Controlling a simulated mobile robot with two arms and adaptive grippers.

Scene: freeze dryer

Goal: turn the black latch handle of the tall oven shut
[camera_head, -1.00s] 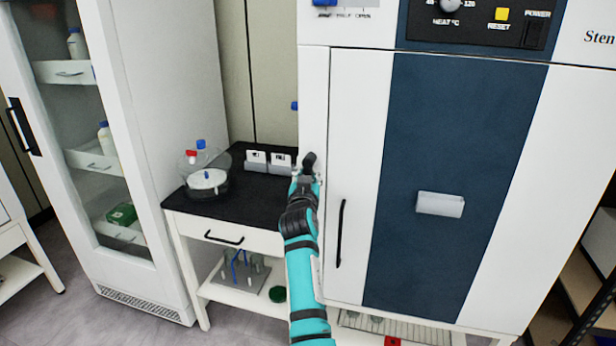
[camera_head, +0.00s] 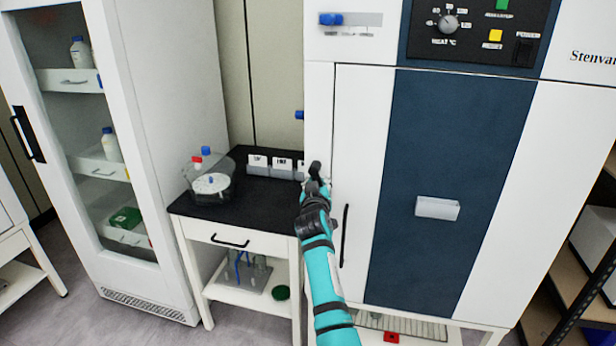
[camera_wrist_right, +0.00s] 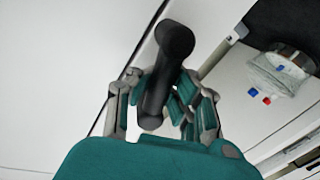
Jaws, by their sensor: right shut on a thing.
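The tall white oven (camera_head: 360,120) stands at the right, with a dark blue panel down its front. Its door looks closed. The black latch handle (camera_head: 315,170) is at the door's left edge. In the head view my right gripper (camera_head: 314,184) covers its lower part, and only its upper end shows. In the right wrist view the latch handle (camera_wrist_right: 172,60) is a thick black bar lying between the fingers of my right gripper (camera_wrist_right: 165,100), which is shut on it. My left gripper is not in view.
A small table with a black top (camera_head: 255,200) stands left of the oven, holding a clear round vessel (camera_head: 210,183) and small white boxes (camera_head: 270,165). A tall glass-door cabinet (camera_head: 180,100) stands further left. A black door pull (camera_head: 344,235) is below my gripper.

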